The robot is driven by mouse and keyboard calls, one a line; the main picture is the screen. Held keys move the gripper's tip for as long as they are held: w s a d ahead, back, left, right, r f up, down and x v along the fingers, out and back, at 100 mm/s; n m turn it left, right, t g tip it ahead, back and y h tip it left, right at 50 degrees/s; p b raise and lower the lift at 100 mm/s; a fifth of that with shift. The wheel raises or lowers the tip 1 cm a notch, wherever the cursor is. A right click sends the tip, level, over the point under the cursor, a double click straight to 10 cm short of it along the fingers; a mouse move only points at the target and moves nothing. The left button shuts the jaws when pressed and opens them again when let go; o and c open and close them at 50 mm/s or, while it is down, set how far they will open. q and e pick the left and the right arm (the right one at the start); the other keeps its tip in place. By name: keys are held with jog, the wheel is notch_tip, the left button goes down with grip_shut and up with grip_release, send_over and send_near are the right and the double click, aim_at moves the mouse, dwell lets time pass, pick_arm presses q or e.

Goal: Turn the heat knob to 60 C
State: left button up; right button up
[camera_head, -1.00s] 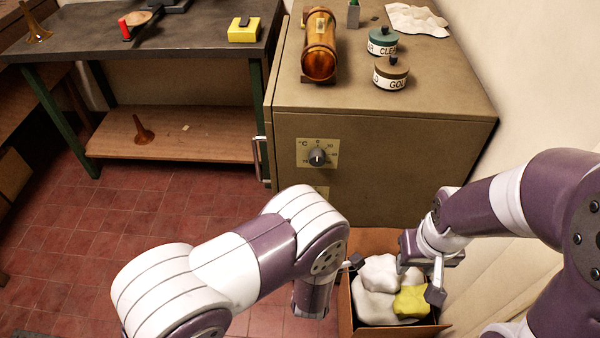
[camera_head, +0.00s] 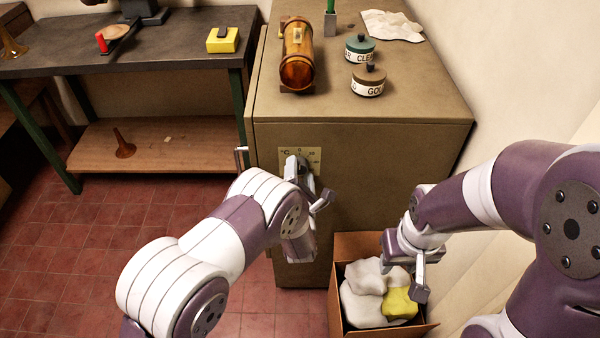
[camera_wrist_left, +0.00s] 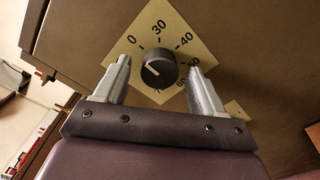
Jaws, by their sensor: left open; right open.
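The heat knob (camera_wrist_left: 159,70) is a dark round knob on a pale dial plate (camera_wrist_left: 180,28), set in the front of the brown cabinet. In the left wrist view its white pointer mark faces up and left, roughly toward the 0. The lower dial numbers are partly hidden. My left gripper (camera_wrist_left: 158,63) is open, with one finger on each side of the knob and visible gaps between. In the head view my left gripper (camera_head: 311,180) covers the knob and part of the plate (camera_head: 285,154). My right gripper (camera_head: 403,267) is open and empty above the box.
The cabinet (camera_head: 390,160) carries an amber cylinder (camera_head: 297,60), two lidded tins (camera_head: 368,80) and a crumpled cloth (camera_head: 393,26). A cardboard box (camera_head: 350,245) of white and yellow rags stands below my right gripper. A door handle (camera_head: 241,160) sticks out left of the dial.

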pick_arm(q)
jog(key=c, duration=1)
jog(key=shift+c, duration=0.2)
